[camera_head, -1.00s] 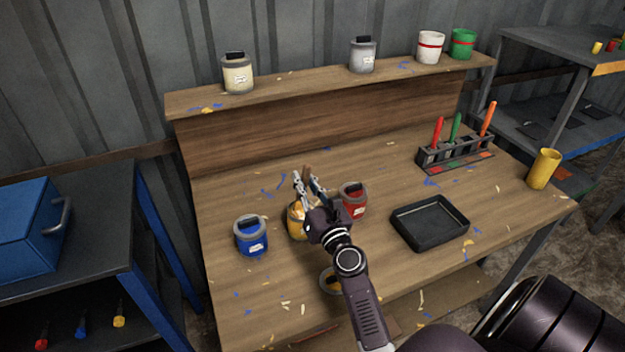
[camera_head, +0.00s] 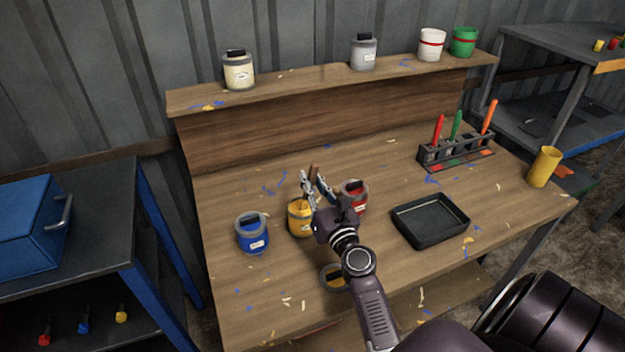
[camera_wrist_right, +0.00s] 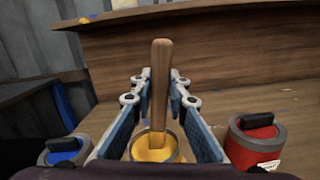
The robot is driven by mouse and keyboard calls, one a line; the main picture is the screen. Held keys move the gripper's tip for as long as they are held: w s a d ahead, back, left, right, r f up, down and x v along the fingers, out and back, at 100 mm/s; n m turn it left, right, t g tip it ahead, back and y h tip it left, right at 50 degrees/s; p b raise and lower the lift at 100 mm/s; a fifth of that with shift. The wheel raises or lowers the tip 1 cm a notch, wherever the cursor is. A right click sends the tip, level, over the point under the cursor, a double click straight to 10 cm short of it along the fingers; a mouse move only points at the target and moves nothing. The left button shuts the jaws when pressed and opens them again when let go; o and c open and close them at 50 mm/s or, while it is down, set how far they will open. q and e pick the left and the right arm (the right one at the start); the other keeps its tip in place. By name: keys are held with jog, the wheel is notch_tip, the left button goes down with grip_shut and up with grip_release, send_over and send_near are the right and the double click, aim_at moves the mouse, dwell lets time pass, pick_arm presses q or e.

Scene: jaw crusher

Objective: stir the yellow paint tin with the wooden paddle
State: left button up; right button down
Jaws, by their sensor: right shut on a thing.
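The yellow paint tin (camera_head: 299,217) stands open on the workbench between the blue tin and the red tin. Its yellow paint also shows in the right wrist view (camera_wrist_right: 154,147). The wooden paddle (camera_wrist_right: 160,85) stands nearly upright between the fingers of my right gripper (camera_wrist_right: 160,95), with its lower end down in the tin's opening. My right gripper also shows in the head view (camera_head: 314,182), just above the tin, shut on the paddle. The paddle's lower tip is hidden in the tin. My left gripper is not in view.
A blue tin (camera_head: 252,233) stands left of the yellow tin and a red tin (camera_head: 354,197) right of it. A black tray (camera_head: 430,220) and a brush rack (camera_head: 455,152) are to the right. A shelf (camera_head: 300,82) runs behind.

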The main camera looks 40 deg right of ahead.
aim_at(317, 165)
jog(key=r+p, duration=0.5)
jog(key=s+d+r+p, duration=0.1)
jog(key=r+p, duration=0.1)
jog(key=shift+r+p, duration=0.3)
dwell(0.3)
dwell(0.4)
notch_tip(317, 165, up, 5)
jog(key=p, duration=0.5)
jog(key=shift+f, duration=0.1)
dwell(0.4)
